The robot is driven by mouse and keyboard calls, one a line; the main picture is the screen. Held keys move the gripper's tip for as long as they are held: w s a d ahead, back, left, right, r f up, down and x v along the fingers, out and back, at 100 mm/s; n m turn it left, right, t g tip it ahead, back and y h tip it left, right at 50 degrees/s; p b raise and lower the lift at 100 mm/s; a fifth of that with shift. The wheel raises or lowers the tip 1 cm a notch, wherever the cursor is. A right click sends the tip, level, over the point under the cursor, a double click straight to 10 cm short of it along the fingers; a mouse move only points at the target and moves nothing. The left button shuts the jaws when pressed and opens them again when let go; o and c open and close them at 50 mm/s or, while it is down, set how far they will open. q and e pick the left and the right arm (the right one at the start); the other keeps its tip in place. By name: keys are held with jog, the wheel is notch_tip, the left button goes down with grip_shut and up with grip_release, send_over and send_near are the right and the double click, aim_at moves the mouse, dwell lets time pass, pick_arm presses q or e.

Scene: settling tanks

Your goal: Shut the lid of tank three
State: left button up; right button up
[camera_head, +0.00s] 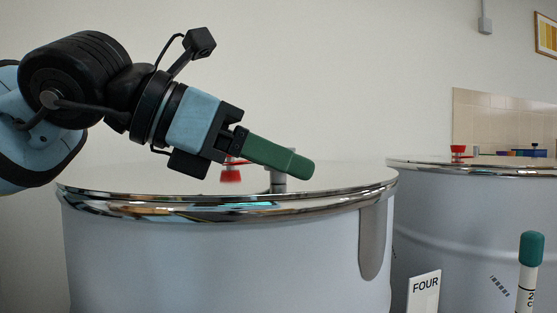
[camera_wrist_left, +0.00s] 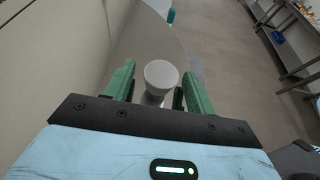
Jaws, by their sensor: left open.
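A large grey tank (camera_head: 210,255) with a shiny rim (camera_head: 225,208) fills the left and middle of the head view. Its top looks flat and level; I cannot make out a gap under a lid. No number shows on this tank. My left gripper (camera_head: 303,166) is open, with green fingers pointing right and down just above the tank top. A grey knob (camera_head: 278,182) stands on the top, partly hidden behind the fingers. In the left wrist view a pale round knob (camera_wrist_left: 160,76) shows between the two open fingers. My right gripper is not in view.
A second grey tank (camera_head: 460,215) stands at the right, with a red fitting (camera_head: 458,151) on top. A white card reading FOUR (camera_head: 424,292) stands between the tanks. A teal-capped white post (camera_head: 531,250) is in front. Another red fitting (camera_head: 231,175) is behind my gripper.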

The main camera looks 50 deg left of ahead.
aim_at(209, 187)
pick_arm(q)
jog(key=v, duration=0.7)
jog(key=shift+s, duration=0.1)
jog(key=shift+f, duration=0.1)
dwell(0.4)
